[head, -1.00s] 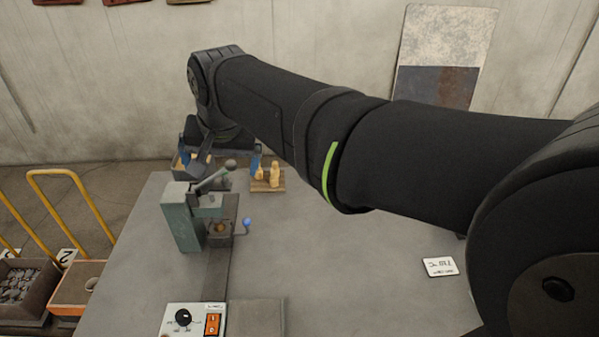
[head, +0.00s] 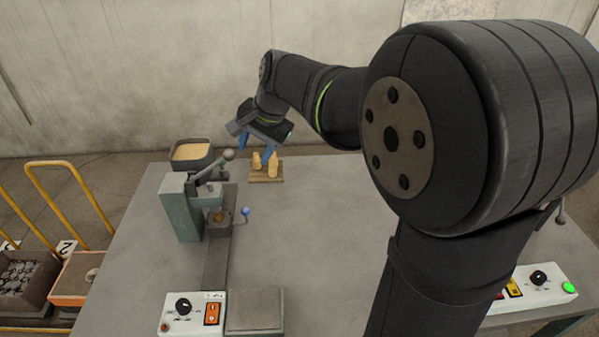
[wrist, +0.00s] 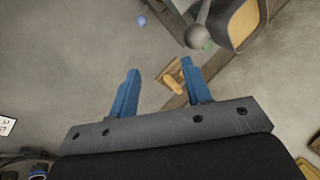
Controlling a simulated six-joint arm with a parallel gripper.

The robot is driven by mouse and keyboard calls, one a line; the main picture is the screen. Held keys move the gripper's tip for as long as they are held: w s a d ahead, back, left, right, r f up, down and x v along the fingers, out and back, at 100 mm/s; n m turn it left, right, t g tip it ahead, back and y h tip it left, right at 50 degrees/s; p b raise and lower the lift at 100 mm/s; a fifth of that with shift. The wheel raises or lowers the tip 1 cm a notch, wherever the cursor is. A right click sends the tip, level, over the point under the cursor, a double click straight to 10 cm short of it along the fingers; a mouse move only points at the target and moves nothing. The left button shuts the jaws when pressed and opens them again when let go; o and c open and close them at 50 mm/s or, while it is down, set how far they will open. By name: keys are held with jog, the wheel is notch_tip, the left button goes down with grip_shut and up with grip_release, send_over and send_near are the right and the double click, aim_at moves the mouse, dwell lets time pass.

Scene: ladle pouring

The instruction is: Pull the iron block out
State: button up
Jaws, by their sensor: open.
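My gripper (head: 255,149) is open and empty, with blue fingers pointing down above the back of the table. Its two fingers also show in the wrist view (wrist: 157,72), spread apart with nothing between their tips. A green press (head: 178,210) with a ball-ended lever (head: 212,172) stands at the table's left. A small dark block (head: 219,223) sits at the press's foot, beside a blue-knobbed handle (head: 245,212). I cannot tell whether this block is the iron block. My gripper is behind and to the right of the press, apart from it.
Yellow pieces (head: 272,166) stand on a small wooden board below my gripper. A sand-filled tray (head: 190,152) is behind the press. A control box (head: 192,314) and a grey plate (head: 254,312) are at the front. The table's middle is clear.

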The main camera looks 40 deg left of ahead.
aim_at(248, 209)
jog(key=w+d+f+m+g+y, duration=0.25)
jog(key=w+f+m+g, duration=0.3)
jog(key=f+m, duration=0.45)
jog(key=shift+n, duration=0.3)
jog(key=x, duration=0.6)
jog(key=d+x, duration=0.1)
jog(key=x, duration=0.5)
jog(key=f+x, duration=0.1)
jog(key=x, duration=0.4)
jog(key=shift+s+d+f, duration=0.1)
jog(key=shift+s+f, duration=0.1)
jog(key=shift+f, duration=0.2)
grip_shut()
jog(key=shift+h, duration=0.25)
jog(key=s+d, duration=1)
